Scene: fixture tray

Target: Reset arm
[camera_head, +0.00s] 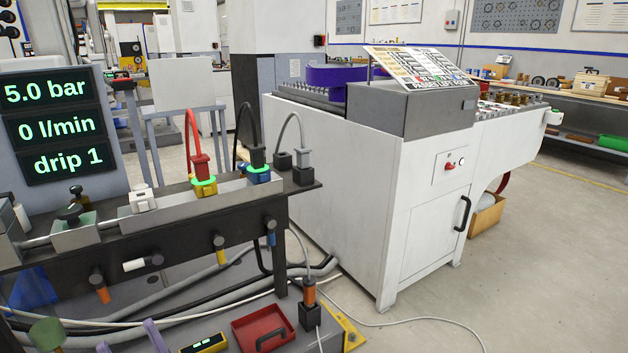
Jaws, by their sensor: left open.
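Two purple prongs, which look like the fingertips of my left gripper (128,338), show at the bottom left edge. They stand apart with nothing between them; the rest of that gripper is cut off by the frame. They are below and in front of the dark bench rail (172,240). On the rail are a red-handled plug in a yellow socket (204,188), a black plug in a blue socket (258,176) and a grey plug (304,175). A white clamp block (143,200) sits left of them. My right gripper is not in view.
A display panel (52,125) reads 5.0 bar, 0 l/min, drip 1. A red tray (262,328), a yellow meter (204,344) and an orange-and-black plug (309,305) are low at the front. A white machine cabinet (345,200) stands right. Cables cross the floor; the right floor is clear.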

